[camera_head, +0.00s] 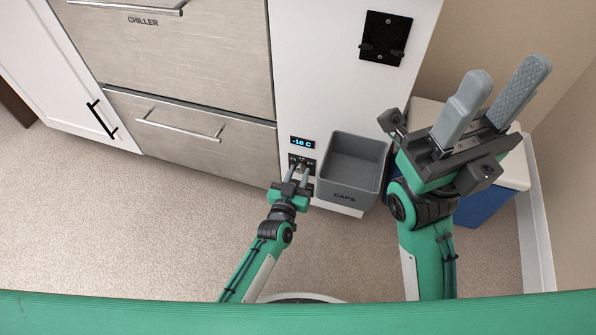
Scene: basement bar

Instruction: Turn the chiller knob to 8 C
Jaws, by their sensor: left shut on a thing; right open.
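The chiller (188,75) is a set of brushed-metal drawers with bar handles, labelled CHILLER on the upper drawer. On the white panel to its right a small display (302,143) reads -18 C or close to it; the digits are small. Just below the display is the dark plate of the chiller knob (301,161), mostly hidden by my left gripper. My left gripper (298,174) reaches up from below and its fingers are shut on the knob. My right gripper (490,103) is raised at the right, its grey fingers apart and empty, away from the knob.
A grey open bin (353,165) labelled CAPS is fixed to the panel just right of the knob. A black bottle-opener plate (385,38) is above it. A white-lidded blue box (490,205) stands behind my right arm. The carpet (120,220) at left is clear.

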